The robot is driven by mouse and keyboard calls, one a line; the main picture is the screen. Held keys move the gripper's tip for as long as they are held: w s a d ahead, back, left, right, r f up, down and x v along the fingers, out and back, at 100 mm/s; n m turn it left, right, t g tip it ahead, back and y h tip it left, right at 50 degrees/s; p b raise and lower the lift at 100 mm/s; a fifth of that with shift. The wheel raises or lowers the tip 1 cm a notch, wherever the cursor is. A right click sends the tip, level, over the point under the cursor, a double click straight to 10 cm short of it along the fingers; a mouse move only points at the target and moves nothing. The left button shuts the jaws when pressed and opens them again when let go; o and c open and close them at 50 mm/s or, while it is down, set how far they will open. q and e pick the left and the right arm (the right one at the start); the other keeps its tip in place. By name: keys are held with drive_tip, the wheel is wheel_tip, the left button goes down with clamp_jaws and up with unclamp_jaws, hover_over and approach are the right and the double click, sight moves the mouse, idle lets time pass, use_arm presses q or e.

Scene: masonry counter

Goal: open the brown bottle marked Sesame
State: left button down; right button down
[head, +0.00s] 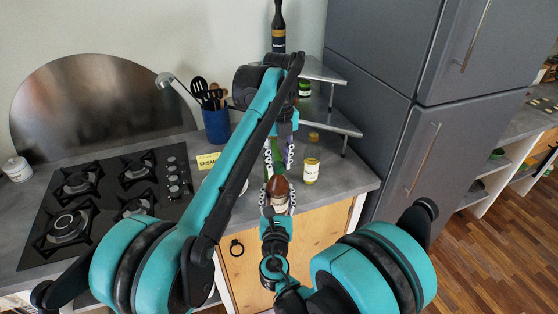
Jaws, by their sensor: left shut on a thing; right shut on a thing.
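The brown bottle (279,188) stands upright in the head view, in front of the counter's front edge, with a pale label on its lower part. My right gripper (278,202) comes up from below and is shut on its body, one finger on each side. My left gripper (279,169) points down from above, its fingertips around the bottle's top. It is shut on what seems to be the cap, which the fingers mostly hide. A yellow card (207,161) reading Sesame lies on the counter by the hob. The name on the bottle is too small to read.
A pale yellow bottle (311,170) stands close to the right of my grippers. A corner shelf (334,121) with bottles is behind. A blue utensil pot (216,125) and gas hob (110,195) are left, a grey fridge (400,100) right.

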use_arm(q)
drive_tip(key=shift+d, duration=0.25)
use_arm(e)
drive_tip(key=shift+a, duration=0.3)
